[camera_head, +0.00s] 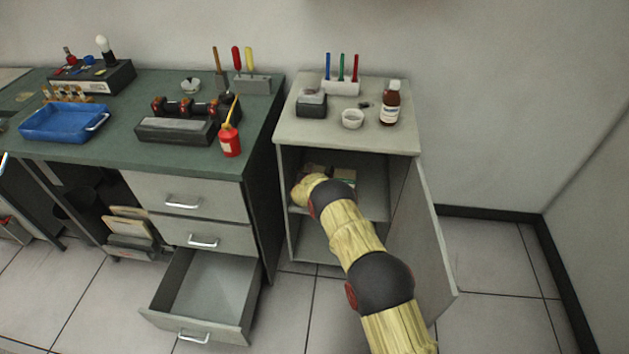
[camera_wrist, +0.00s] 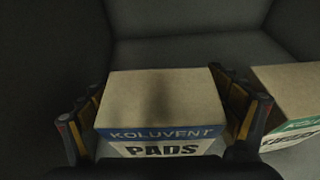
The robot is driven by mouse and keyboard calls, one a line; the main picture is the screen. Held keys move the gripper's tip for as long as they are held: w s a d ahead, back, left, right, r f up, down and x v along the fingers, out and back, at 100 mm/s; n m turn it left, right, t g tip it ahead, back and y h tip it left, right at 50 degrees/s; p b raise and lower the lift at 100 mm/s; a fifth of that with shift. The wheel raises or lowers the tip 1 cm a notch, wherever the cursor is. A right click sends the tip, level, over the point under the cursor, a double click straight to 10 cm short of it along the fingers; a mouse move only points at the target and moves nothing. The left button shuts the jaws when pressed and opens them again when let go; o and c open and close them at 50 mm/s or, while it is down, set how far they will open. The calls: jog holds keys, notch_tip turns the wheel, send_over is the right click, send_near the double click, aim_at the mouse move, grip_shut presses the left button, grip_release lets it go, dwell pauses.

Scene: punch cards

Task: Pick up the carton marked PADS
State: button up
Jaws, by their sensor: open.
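The carton marked PADS (camera_wrist: 165,102) is a tan box with a blue KOLUVENT band and a white label. In the wrist view it sits between the two fingers of my gripper (camera_wrist: 165,118). The fingers are open, one on each side of the carton. The left finger looks very close to it; I cannot tell whether either finger touches. In the head view my arm reaches into the open cabinet (camera_head: 348,136), and my arm hides the gripper and most of what is on the shelf.
A second tan carton with a green band (camera_wrist: 292,92) stands just right of my right finger. The cabinet door (camera_head: 425,245) hangs open right of my arm. A brown bottle (camera_head: 390,104) and a white bowl (camera_head: 352,118) stand on the cabinet top. An open drawer (camera_head: 207,290) juts out at left.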

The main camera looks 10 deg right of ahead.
jog(key=shift+c, duration=0.6)
jog(key=c, duration=1.1)
jog(key=shift+r, duration=0.1)
jog(key=shift+c, duration=0.6)
